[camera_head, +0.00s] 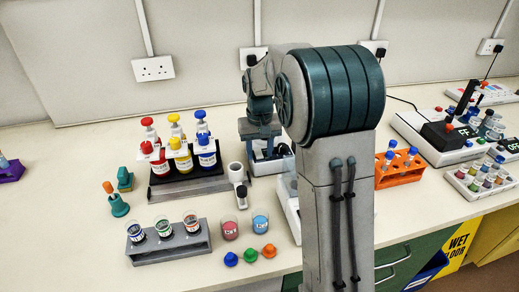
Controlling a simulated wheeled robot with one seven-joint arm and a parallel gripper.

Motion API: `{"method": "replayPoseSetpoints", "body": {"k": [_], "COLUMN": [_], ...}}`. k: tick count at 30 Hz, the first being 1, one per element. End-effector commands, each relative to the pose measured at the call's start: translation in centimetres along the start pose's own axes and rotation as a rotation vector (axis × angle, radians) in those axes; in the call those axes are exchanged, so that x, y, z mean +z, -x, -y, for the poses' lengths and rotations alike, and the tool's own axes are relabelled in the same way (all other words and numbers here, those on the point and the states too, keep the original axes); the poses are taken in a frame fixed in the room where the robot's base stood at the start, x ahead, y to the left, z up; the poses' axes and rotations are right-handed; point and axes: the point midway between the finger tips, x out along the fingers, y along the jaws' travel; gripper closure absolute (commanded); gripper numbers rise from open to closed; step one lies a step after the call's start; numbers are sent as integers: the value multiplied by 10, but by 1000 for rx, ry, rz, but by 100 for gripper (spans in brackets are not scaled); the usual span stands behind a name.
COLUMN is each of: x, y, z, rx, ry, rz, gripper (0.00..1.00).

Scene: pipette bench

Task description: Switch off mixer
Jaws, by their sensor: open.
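My gripper (262,146) points down at the back of the bench, left of my large upper arm. It is open, though its fingers are small and hard to make out. Just below it is a white device with a dark inset (272,166), partly covered by the gripper and my arm; I cannot tell whether they touch. Another white device with a black block (443,136) stands at the right, with a dark display (512,146) nearby. I cannot tell for certain which device is the mixer, and no switch shows clearly.
Red, yellow and blue capped bottles stand in a dark rack (160,188) left of my gripper. A grey rack of small jars (180,247) and two beakers (260,222) are in front. An orange tube rack (396,172) is right of my arm.

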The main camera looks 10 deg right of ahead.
Motion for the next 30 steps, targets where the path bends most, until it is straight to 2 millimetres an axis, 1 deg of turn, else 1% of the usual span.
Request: {"method": "replayPoseSetpoints", "body": {"k": [4, 5, 6, 8, 9, 17, 22, 30], "x": [0, 0, 0, 0, 0, -1, -4, -8], "y": [0, 0, 0, 0, 0, 4, 8, 7], "z": [0, 0, 0, 0, 0, 0, 0, 0], "rx": [0, 0, 0, 0, 0, 0, 0, 0], "ry": [0, 0, 0, 0, 0, 0, -1, 0], "rz": [0, 0, 0, 0, 0, 28, 103, 223], "gripper": [58, 67, 78, 94, 100, 100, 100, 100]}}
